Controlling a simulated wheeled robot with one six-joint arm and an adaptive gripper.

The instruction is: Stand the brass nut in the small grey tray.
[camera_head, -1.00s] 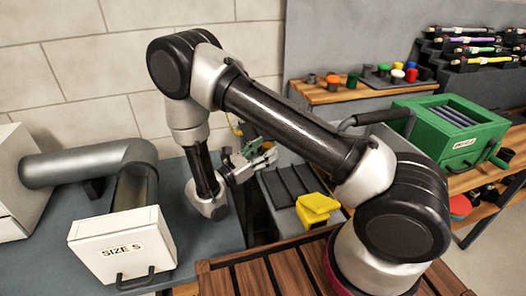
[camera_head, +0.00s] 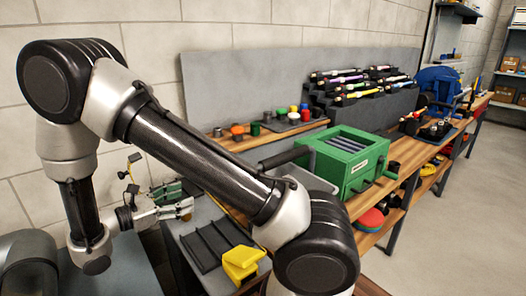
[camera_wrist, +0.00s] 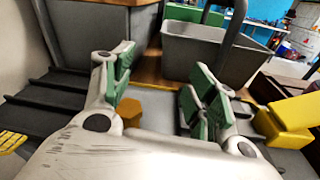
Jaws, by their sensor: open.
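In the wrist view, my gripper (camera_wrist: 160,88) is open, with green pads on both fingers. An amber hexagonal piece that looks like the brass nut (camera_wrist: 130,112) shows between the fingers, partly hidden by the left one. Nothing is clasped. A grey open-topped tray (camera_wrist: 198,50) with a dark handle stands beyond the fingers; I cannot tell whether it is the small grey tray. In the head view, my gripper (camera_head: 178,200) hangs at the left, beside a grey unit with dark slats (camera_head: 205,245).
A yellow block (camera_head: 240,262) sits right of the slats, and shows right of my fingers in the wrist view (camera_wrist: 285,122). A green box (camera_head: 350,160) stands on the wooden bench. Coloured caps and a rack of brushes (camera_head: 360,85) are behind. Open floor lies right.

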